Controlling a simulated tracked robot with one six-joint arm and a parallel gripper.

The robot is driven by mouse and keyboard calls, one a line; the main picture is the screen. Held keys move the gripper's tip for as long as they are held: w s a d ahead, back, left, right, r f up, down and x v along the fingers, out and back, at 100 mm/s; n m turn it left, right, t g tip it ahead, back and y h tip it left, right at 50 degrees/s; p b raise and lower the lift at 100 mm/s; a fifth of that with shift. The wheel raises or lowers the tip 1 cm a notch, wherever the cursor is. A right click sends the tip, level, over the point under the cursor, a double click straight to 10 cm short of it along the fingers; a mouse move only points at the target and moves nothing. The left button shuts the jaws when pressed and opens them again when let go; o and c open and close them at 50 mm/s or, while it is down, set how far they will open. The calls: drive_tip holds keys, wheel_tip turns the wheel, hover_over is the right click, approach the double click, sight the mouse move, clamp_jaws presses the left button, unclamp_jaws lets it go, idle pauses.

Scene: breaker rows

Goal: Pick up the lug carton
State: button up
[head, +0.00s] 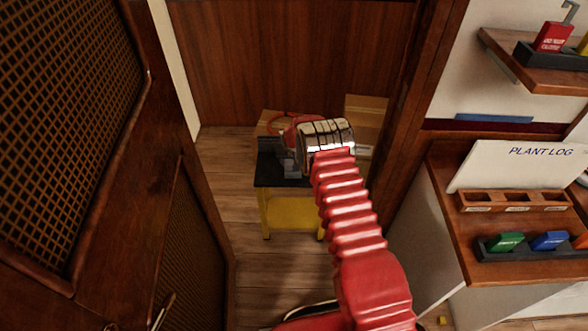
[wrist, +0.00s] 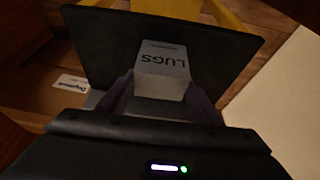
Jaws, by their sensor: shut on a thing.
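The lug carton (wrist: 165,65) is a small pale box with "LUGS" printed on it, upside down in the wrist view. My gripper (wrist: 158,88) is shut on it, with one dark finger on each side. Behind the carton is the black top (wrist: 108,40) of a small yellow stand. I cannot tell whether the carton touches that top. In the head view, my gripper (head: 286,158) is over the stand (head: 282,212), partly hidden by my red arm and shiny wrist. The carton is hard to make out there.
Open cardboard boxes (head: 366,118) stand behind the stand by the wooden wall. A latticed door (head: 80,110) is close on the left. A door post (head: 415,95) and a desk (head: 470,205) with small bins are on the right. Floor (head: 225,175) left of the stand is clear.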

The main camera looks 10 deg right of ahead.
drive_tip(key=shift+c, duration=0.7)
drive_tip(key=shift+r, duration=0.2)
wheel_tip(320, 180, up, 9)
drive_tip(key=shift+f, duration=0.1)
drive_tip(key=shift+r, duration=0.45)
